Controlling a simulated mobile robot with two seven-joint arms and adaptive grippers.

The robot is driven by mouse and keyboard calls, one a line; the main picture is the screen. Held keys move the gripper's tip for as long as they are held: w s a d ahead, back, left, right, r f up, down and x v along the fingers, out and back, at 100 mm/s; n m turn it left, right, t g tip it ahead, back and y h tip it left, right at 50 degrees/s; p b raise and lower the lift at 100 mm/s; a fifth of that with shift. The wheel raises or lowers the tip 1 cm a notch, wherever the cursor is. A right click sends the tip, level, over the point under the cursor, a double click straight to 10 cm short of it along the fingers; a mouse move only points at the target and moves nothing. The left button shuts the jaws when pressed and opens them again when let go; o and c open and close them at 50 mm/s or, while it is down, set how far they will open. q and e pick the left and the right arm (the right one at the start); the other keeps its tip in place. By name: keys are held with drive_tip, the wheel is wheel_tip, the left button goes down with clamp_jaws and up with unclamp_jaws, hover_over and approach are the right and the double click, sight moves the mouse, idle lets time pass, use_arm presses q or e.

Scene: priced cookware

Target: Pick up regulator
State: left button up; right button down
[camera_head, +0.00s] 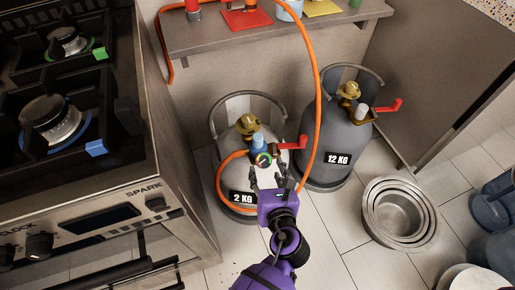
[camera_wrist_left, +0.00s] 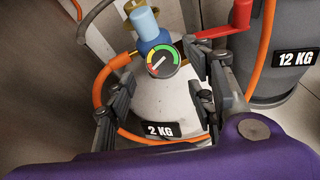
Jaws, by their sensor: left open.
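The regulator (camera_head: 259,143) is blue with a round green, yellow and red gauge. It sits on top of the light grey 2 KG gas cylinder (camera_head: 230,170), below a brass valve (camera_head: 248,124). An orange hose (camera_head: 319,100) joins it. My left gripper (camera_head: 272,179) is open just in front of the regulator. In the left wrist view, the regulator (camera_wrist_left: 160,56) stands ahead, between and beyond the spread fingers (camera_wrist_left: 160,85). I cannot tell that any finger touches it. A red lever (camera_wrist_left: 238,20) is beside it at the right. My right gripper is not in view.
A dark grey 12 KG cylinder (camera_head: 336,145) stands close on the right. A stove (camera_head: 100,150) is at the left. A shelf (camera_head: 225,38) is above the cylinders. Nested metal pots (camera_head: 399,213) stand on the tiled floor (camera_head: 340,235), which has free room in front.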

sight(261, 160)
use_arm(q)
drive_tip(key=b+x, duration=0.1)
drive_tip(key=x, duration=0.3)
drive_tip(key=shift+w+a+f+b, duration=0.15)
drive_tip(key=shift+w+a+b, duration=0.05)
drive_tip(key=shift+w+b, duration=0.15)
drive_tip(key=shift+w+f, duration=0.1)
drive_tip(key=shift+w, duration=0.2)
drive_tip(key=c, duration=1.2)
clamp_jaws()
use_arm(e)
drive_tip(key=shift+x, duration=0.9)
use_arm(q)
drive_tip(key=shift+r, duration=0.25)
